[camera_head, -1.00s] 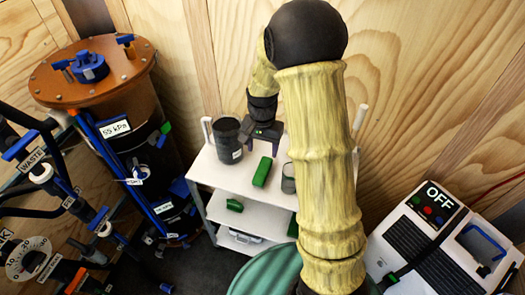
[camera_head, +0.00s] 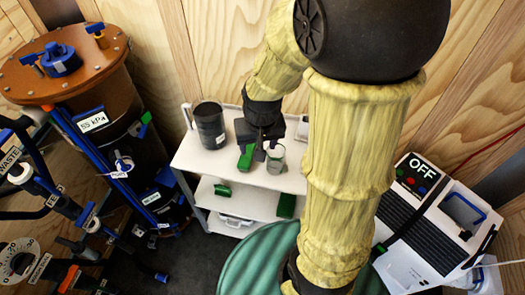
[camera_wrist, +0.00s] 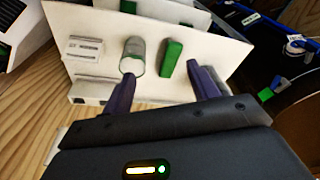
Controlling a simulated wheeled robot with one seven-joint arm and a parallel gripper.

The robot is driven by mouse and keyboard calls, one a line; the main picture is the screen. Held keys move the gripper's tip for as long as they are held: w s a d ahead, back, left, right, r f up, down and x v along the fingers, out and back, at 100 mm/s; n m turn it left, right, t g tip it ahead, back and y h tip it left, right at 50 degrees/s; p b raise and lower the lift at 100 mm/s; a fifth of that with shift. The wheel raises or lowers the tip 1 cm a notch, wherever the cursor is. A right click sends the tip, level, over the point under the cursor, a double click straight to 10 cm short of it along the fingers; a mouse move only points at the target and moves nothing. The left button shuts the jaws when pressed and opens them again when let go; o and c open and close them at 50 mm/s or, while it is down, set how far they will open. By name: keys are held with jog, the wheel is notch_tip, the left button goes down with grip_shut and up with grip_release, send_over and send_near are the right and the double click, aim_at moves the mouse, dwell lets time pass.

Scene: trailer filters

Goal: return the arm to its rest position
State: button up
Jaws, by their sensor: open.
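My arm stretches from the front of the head view up to a bent elbow and down to my gripper (camera_head: 257,143). My gripper is open and empty above the top shelf of a white cart (camera_head: 213,163). In the wrist view, my gripper (camera_wrist: 160,72) has its two dark purple fingers spread apart. A green block (camera_wrist: 172,60) and a grey-white cup (camera_wrist: 136,50) lie beyond them on the white shelf. In the head view, the block (camera_head: 245,158) and cup (camera_head: 275,160) sit just below my gripper. I cannot tell the exact gap to them.
A dark canister (camera_head: 210,125) stands on the cart's left end. More green blocks (camera_head: 286,206) are on the lower shelf. A large tank with an orange lid (camera_head: 75,65) stands left. A white box marked OFF (camera_head: 428,230) stands right. A wooden wall is close behind.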

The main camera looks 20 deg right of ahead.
jog(key=s, duration=0.1)
jog(key=s+n, duration=0.1)
jog(key=s, duration=0.1)
jog(key=shift+s+r+n+t, duration=0.3)
jog(key=shift+s+r, duration=0.1)
jog(key=p+v, duration=0.2)
jog(key=w+p+v, duration=0.1)
jog(key=p+v, duration=0.1)
jog(key=shift+r, duration=0.3)
jog(key=shift+o, duration=0.4)
